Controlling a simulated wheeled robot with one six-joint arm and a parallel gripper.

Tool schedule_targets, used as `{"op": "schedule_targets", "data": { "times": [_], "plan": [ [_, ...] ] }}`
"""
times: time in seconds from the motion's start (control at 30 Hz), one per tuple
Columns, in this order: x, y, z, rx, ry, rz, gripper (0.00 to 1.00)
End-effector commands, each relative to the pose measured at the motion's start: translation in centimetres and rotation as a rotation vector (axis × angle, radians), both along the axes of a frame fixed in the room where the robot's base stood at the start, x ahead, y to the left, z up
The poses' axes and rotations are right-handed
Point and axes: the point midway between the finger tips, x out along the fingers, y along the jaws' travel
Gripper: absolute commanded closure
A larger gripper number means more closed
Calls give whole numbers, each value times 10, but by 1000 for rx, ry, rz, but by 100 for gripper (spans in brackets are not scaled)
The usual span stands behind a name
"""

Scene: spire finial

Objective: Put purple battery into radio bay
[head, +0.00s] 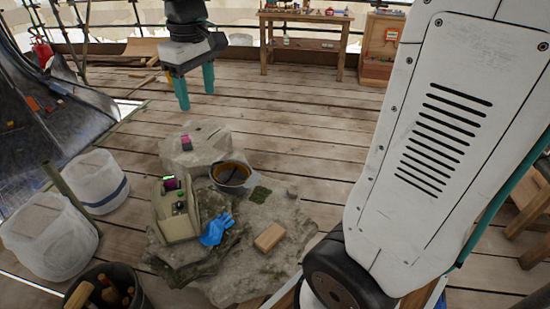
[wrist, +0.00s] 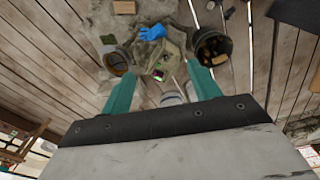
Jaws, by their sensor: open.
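The radio (head: 176,222) is an olive-beige box on the front stone slab; it also shows in the wrist view (wrist: 172,58). A purple block (head: 171,184), which looks like the purple battery, sits at the radio's far end beside a bright green light (head: 169,177). It appears to be in the bay, but how deep I cannot tell. A second, pinkish block (head: 186,142) lies on the rear stone. My gripper (head: 195,93) is open and empty, raised behind the stones and apart from both blocks. In the wrist view its teal fingers (wrist: 162,88) are spread wide.
A blue glove (head: 216,230), a tan brick (head: 269,237) and a dark bowl-like bucket (head: 232,175) are on the stones near the radio. White sacks (head: 50,235) and a tool bucket (head: 105,290) stand left. The plank floor behind is clear up to a workbench (head: 303,22).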

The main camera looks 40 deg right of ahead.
Motion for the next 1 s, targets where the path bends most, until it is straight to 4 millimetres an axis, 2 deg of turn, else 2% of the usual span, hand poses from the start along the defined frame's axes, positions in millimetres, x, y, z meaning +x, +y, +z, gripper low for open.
{"op": "schedule_targets", "data": {
  "times": [0.03, 0.2, 0.3, 0.4, 0.5, 0.6, 1.0],
  "plan": [
    [-31, -1, 4, 2, -10, -37, 38],
    [-121, -3, -3, 15, -24, -171, 38],
    [-166, -3, -16, 22, -29, -244, 38],
    [-199, -4, -30, 27, -35, -301, 38],
    [-220, -4, -41, 31, -37, -340, 38],
    [-230, -5, -48, 32, -37, -359, 38],
    [-232, -4, -49, 33, -37, -364, 38]
  ]
}}
